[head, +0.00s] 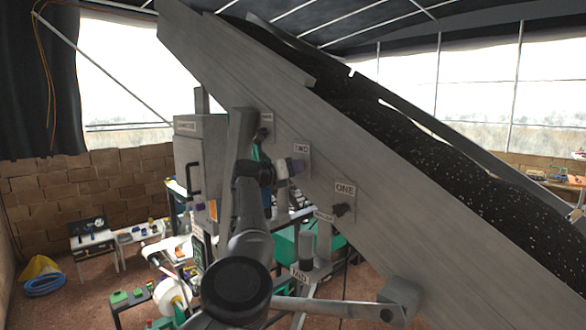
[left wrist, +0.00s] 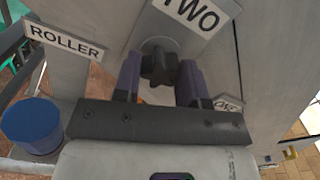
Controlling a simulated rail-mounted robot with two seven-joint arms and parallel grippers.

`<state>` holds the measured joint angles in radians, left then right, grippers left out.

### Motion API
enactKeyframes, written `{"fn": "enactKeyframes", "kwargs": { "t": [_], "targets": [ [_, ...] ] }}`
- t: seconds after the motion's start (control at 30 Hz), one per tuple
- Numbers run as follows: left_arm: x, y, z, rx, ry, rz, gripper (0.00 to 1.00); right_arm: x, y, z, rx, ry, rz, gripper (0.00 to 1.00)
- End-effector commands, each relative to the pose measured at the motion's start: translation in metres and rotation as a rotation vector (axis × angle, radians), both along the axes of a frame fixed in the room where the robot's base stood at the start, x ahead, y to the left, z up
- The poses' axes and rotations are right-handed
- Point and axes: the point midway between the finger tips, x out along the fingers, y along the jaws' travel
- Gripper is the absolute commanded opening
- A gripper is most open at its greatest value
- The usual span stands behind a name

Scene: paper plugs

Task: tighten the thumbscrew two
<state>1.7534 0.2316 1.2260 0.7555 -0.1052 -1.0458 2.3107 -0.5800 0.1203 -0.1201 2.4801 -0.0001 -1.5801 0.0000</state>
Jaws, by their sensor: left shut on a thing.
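Thumbscrew two is a dark lobed knob (left wrist: 159,66) on the grey side panel, just below the TWO sign (left wrist: 196,12). My left gripper (left wrist: 160,76) has one purple-grey finger on each side of the knob and is shut on it. In the head view my left gripper (head: 291,167) reaches the panel beside the TWO sign (head: 301,150), and it hides the knob there. My right gripper is in neither view.
The sloping conveyor panel (head: 400,190) carries a dark belt (head: 420,150). Another dark knob (head: 342,210) sits below the ONE sign (head: 345,189). A ROLLER label (left wrist: 65,41) and blue cylinder (left wrist: 32,125) are left in the wrist view.

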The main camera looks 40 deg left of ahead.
Motion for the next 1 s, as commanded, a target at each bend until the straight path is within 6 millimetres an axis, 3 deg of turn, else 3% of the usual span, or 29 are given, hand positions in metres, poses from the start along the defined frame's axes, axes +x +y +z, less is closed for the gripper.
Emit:
{"fn": "enactKeyframes", "kwargs": {
  "t": [0.17, 0.5, 1.0],
  "targets": [
    [0.0, 0.0, 0.0, 0.0, 0.0, 0.001, 0.14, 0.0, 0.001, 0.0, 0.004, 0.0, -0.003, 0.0],
    [0.0, 0.001, -0.002, 0.044, 0.001, 0.002, 0.14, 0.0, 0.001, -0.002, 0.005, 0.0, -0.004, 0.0],
    [0.0, 0.001, -0.003, 0.9, -0.005, 0.002, 0.14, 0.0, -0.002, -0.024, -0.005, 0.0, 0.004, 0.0]
  ]
}}
